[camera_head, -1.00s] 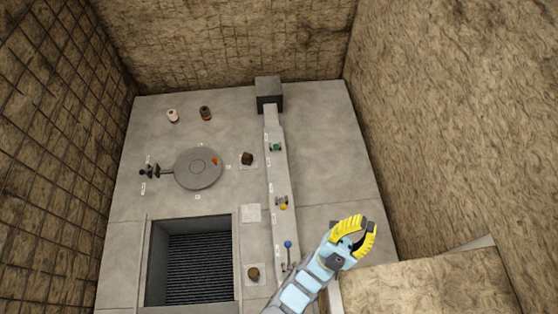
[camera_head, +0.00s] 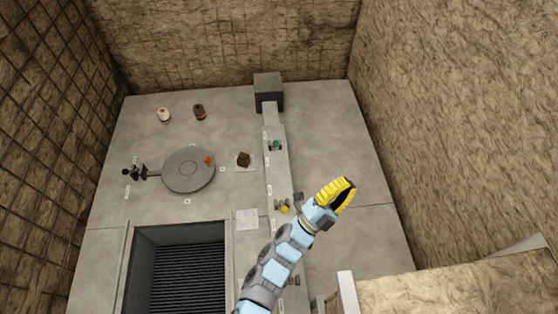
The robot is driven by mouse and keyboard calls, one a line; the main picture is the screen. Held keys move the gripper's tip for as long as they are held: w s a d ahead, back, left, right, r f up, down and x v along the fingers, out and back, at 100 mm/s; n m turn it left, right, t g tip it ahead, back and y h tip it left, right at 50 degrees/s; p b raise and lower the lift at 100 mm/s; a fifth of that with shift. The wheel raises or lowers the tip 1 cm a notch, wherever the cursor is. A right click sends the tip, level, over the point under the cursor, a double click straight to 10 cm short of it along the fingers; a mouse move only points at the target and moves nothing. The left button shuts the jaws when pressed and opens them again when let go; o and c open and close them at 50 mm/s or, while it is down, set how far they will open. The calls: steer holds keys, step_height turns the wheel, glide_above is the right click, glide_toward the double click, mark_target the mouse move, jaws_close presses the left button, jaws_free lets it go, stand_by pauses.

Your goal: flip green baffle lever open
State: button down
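The green baffle lever (camera_head: 277,145) is a small green-topped piece on the upper part of the long grey channel (camera_head: 279,172). It is small, and its exact position is hard to read. My gripper (camera_head: 346,187) has yellow fingers and hangs to the right of the channel, below and right of the green lever. It is apart from the lever. The fingers are seen nearly side-on, so the gap between them is unclear. Nothing shows in them.
A yellow lever (camera_head: 284,209) sits lower on the channel, just left of my wrist. A grey block (camera_head: 268,86) stands at the channel's far end. A round grey disc (camera_head: 188,170) and a grated pit (camera_head: 188,272) lie left. The floor right of the channel is clear.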

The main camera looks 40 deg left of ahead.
mark_target(275, 144)
steer(key=w+a+f+m+g+y+b, duration=0.3)
steer(key=a+f+y+b, duration=0.5)
steer(key=a+f+b, duration=1.05)
steer(key=s+a+f+b, duration=0.1)
steer(key=a+f, duration=0.2)
steer(key=f, duration=0.1)
steer(key=a+f+n+g+y+b, duration=0.1)
steer(key=a+f, duration=0.2)
steer(key=f, duration=0.1)
steer(key=s+a+f+g+y+b, duration=0.1)
steer(key=a+f, duration=0.2)
steer(key=f, duration=0.1)
steer(key=shift+s+f, duration=0.1)
steer(key=shift+s, duration=0.25)
steer(key=shift+s+a+f+g+b, duration=0.2)
steer(key=shift+a+f+g+b, duration=0.1)
steer(key=shift+f+b, duration=0.1)
steer(key=shift+w, duration=0.1)
steer(key=b+x, duration=0.2)
steer(key=x, duration=0.8)
steer(key=shift+r+b, duration=0.15)
steer(key=shift+b, duration=0.2)
steer(key=shift+w+a+r+b, duration=0.15)
steer(key=shift+w+a+b, duration=0.25)
steer(key=shift+a, duration=0.4)
steer(key=shift+w+a+r+b, duration=0.25)
steer(key=shift+w+a, duration=0.25)
steer(key=shift+a, duration=0.3)
